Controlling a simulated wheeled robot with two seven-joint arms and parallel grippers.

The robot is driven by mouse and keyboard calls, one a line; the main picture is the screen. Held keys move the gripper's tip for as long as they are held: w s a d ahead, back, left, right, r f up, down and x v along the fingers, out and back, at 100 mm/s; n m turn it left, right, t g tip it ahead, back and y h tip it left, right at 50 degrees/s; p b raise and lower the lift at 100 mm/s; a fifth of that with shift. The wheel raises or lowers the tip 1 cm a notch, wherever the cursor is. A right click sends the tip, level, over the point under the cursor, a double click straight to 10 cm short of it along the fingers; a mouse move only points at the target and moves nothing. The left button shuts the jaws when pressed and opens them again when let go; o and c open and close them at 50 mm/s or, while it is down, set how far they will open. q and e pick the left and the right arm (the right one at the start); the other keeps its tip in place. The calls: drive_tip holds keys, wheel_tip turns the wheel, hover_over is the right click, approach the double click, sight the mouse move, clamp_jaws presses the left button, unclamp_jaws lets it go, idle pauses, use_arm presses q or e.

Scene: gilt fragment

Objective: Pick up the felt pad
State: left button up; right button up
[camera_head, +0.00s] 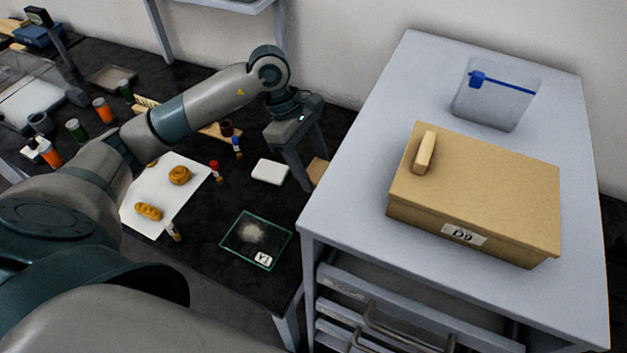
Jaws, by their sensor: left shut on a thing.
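My left gripper (315,170) reaches over the right end of the black bench, fingers pointing down. It is shut on a small tan piece (318,169), mostly hidden by the near finger. I cannot tell whether this piece is the felt pad. A white, round-cornered flat block (269,171) lies on the bench just left of the gripper, apart from it; it could also be a pad. My right gripper is not in view.
A glass plate (236,258) labelled Y1 holds a pale tuft. A white sheet (165,205) bears gilt pieces; small vials stand nearby.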

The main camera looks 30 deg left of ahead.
sight(320, 171)
use_arm(q)
drive_tip(key=shift+r+b, duration=0.4)
drive_tip(key=shift+r, duration=1.4)
drive_tip(key=o, duration=0.5)
drive_tip(key=c, duration=0.4)
